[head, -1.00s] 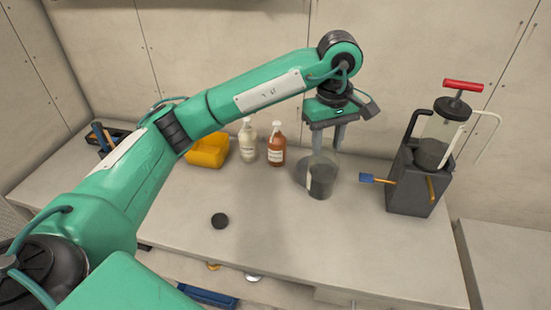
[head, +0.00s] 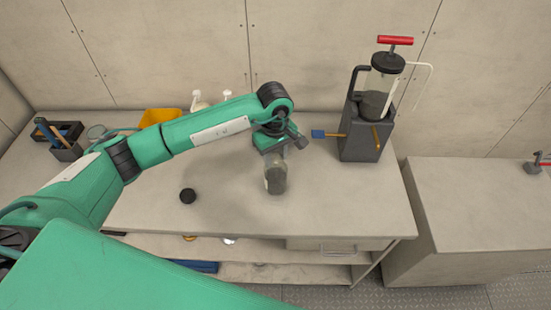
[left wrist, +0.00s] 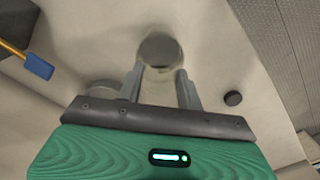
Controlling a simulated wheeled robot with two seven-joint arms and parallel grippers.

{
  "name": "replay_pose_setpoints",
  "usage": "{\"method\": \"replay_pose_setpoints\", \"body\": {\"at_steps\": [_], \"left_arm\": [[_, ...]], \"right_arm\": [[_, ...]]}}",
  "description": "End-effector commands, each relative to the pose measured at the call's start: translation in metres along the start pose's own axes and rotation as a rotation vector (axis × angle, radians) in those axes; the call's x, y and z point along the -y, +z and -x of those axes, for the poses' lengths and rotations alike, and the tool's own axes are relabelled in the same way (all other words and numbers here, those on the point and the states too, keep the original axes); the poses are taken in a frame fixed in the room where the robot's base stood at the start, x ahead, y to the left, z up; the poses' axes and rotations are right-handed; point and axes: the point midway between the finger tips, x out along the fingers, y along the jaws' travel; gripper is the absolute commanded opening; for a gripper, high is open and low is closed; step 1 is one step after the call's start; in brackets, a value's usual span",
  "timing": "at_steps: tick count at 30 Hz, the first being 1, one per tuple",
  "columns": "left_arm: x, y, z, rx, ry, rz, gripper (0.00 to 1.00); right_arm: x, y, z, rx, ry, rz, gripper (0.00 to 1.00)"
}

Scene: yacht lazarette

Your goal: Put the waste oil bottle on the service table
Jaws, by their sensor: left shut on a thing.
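My left gripper (head: 275,160) is shut on a clear bottle (head: 275,181) with dark contents and a pale label, which I take as the waste oil bottle. The bottle is over the middle of the long bench (head: 330,215), toward its front edge. I cannot tell for sure whether its base touches the bench top. In the left wrist view the bottle (left wrist: 158,50) shows between the two fingers (left wrist: 162,90). A second, lower bench (head: 475,200) stands apart at the right; which surface is the service table is not marked. My right gripper is not in view.
A black cap (head: 188,196) lies left of the bottle. A yellow container (head: 160,116) is behind my arm. The right bench top is mostly clear.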

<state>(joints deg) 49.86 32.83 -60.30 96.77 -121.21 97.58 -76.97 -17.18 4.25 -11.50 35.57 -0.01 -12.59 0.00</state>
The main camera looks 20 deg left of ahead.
Motion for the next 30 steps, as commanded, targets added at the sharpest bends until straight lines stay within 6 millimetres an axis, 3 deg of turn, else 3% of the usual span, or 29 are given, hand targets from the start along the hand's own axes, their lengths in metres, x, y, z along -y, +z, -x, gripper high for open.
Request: {"method": "replay_pose_setpoints", "body": {"at_steps": [6,18,19,21,30], "left_arm": [[0.000,0.000,-0.028,0.002,-0.002,0.001,0.00],[0.000,-0.001,-0.035,0.000,0.000,0.000,0.00],[0.000,-0.001,-0.033,0.000,0.000,0.000,0.42],[0.000,-0.001,-0.033,0.000,0.000,0.000,0.56],[0.000,-0.001,-0.032,0.000,0.000,0.000,0.58]], "right_arm": [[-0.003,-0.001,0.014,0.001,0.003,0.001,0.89],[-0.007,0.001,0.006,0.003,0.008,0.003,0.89],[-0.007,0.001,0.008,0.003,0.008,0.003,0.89],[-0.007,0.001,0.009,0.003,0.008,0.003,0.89],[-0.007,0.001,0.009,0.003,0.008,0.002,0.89]]}}
